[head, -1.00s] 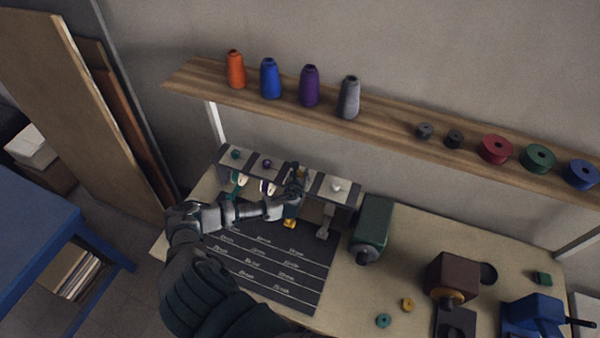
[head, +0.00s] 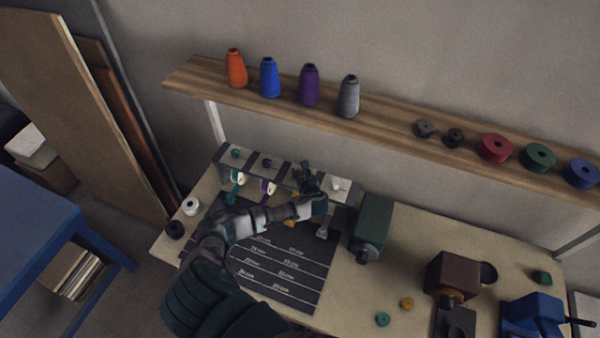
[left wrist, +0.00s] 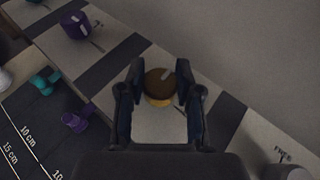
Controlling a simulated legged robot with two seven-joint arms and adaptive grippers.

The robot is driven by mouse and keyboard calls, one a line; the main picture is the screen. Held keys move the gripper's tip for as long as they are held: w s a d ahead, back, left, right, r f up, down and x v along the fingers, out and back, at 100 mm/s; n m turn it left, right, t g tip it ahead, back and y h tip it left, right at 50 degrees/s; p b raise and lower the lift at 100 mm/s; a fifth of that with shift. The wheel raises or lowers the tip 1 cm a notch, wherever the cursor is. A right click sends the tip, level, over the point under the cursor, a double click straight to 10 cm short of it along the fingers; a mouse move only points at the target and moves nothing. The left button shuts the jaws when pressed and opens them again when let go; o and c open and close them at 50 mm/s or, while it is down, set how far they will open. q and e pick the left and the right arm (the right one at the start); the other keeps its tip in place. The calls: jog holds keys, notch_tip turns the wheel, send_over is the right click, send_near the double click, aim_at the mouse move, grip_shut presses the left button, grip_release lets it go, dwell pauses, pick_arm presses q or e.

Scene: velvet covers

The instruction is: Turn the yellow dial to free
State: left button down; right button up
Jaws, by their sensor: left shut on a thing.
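The yellow dial (left wrist: 158,88) shows in the left wrist view as a brownish-yellow round knob with a pale mark at its upper right. It stands on a striped light and dark panel (left wrist: 120,62). My left gripper (left wrist: 160,92) is shut on it, one finger on each side. In the head view my left gripper (head: 312,184) is over the panel and hides the dial. A "FREE" label (left wrist: 283,155) shows further right, beside a pale dial (left wrist: 290,172). I cannot read a label at the yellow dial. My right gripper is out of view.
A purple dial (head: 266,163) and a teal dial (head: 235,153) stand to the left on the panel, and a white dial (head: 337,185) to the right. A green box-shaped machine (head: 372,228) is close on the right. A shelf (head: 390,118) with spools runs above.

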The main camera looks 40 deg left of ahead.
pick_arm(q)
jog(key=shift+w+a+r, duration=0.1)
jog(key=shift+r, duration=0.15)
jog(key=c, duration=1)
grip_release()
jog(key=shift+c, duration=0.2)
jog(key=shift+o, duration=1.4)
jog(key=shift+f, duration=0.15)
jog(key=v, duration=1.2)
jog(key=shift+f, duration=0.2)
